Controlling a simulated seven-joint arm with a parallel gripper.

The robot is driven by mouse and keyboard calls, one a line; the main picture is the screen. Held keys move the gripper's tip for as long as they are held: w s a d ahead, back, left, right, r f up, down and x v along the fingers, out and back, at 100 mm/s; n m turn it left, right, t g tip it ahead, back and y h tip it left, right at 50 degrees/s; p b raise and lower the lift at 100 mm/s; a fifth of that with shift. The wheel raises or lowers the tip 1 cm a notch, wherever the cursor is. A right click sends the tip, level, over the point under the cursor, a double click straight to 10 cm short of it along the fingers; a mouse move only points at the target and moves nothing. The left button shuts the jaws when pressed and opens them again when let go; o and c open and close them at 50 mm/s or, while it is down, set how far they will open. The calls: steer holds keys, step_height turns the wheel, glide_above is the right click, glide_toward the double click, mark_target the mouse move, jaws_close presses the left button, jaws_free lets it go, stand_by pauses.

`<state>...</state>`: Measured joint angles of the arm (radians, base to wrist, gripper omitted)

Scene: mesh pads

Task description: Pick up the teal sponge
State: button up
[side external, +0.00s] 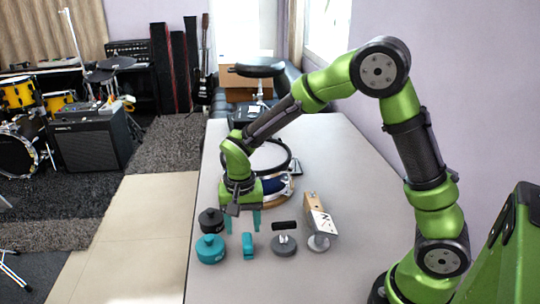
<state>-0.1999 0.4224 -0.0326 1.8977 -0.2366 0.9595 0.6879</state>
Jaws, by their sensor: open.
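A small teal block (248,246), which looks like the teal sponge, rests on the grey table (345,160) near its front. Its exact shape is too small to tell. My gripper (243,222) is open, with its teal fingertips pointing down just behind the block in the picture. Nothing shows between the fingers. The gripper looks apart from the block, but its height above the table is hard to judge.
A teal round lidded piece (210,249) stands left of the block, with a black one (210,221) behind it. To the right are a grey disc (284,246), a black bar (284,225) and a wood-and-white block (319,217). A drum (269,156) stands behind my gripper.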

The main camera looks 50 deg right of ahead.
mark_target(247, 239)
steer(key=f, duration=0.6)
steer(key=shift+s+d+f, duration=0.1)
steer(key=shift+s+f, duration=0.15)
steer(key=shift+s, duration=0.15)
